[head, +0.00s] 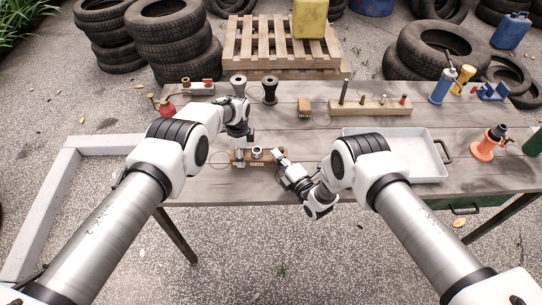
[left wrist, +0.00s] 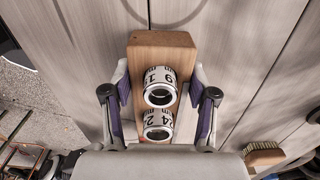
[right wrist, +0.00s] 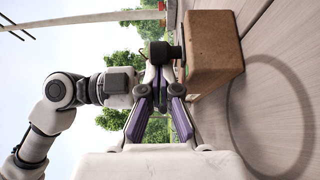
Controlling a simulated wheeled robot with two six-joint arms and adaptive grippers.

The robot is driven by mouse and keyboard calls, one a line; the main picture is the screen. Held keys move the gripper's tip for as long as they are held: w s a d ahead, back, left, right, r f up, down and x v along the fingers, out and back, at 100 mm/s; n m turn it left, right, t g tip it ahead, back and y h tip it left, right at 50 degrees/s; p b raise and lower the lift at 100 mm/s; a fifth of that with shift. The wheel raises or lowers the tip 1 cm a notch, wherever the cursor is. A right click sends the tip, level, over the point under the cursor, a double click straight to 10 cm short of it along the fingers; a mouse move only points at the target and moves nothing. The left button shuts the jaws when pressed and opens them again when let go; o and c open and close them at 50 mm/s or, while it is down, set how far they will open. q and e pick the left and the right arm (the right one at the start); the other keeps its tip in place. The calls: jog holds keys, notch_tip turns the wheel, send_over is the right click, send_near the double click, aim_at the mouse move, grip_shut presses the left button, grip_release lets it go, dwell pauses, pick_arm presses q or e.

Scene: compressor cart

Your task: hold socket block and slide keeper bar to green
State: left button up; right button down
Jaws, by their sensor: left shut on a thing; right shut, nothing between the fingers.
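The socket block (head: 240,162) is a wooden block near the table's front edge, with round metal sockets (head: 257,153) on it. In the left wrist view the block (left wrist: 160,39) carries two numbered sockets (left wrist: 159,85). My left gripper (head: 243,146) has its fingers on either side of the block, shut on it. My right gripper (head: 281,158) is shut and empty at the block's right end. In the right wrist view its fingertips (right wrist: 163,80) are close to a dark knob (right wrist: 160,52) beside the block (right wrist: 214,50); contact is unclear.
A grey tray (head: 428,171) lies to the right on the table. Behind stand black cups (head: 270,90), a brush (head: 305,106) and a wooden rack (head: 375,108) with pegs. An orange jack (head: 488,144) is at the far right. The table front edge is close.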

pick_arm(q)
jog(key=shift+s+f, duration=0.2)
pick_arm(e)
jog(key=shift+d, duration=0.45)
pick_arm(q)
jog(key=shift+a, duration=0.1)
pick_arm(e)
jog(key=shift+s+d, duration=0.3)
jog(key=shift+s, duration=0.1)
jog(key=v, duration=0.9)
jog(key=shift+s+a, duration=0.1)
jog(key=shift+s, duration=0.1)
pick_arm(q)
jog(key=shift+r, duration=0.1)
jog(key=o, duration=1.4)
jog(key=shift+w, duration=0.1)
jog(key=shift+o, duration=0.2)
jog(key=shift+w, duration=0.1)
pick_arm(e)
jog(key=shift+w+a+f, duration=0.1)
jog(key=shift+w, duration=0.05)
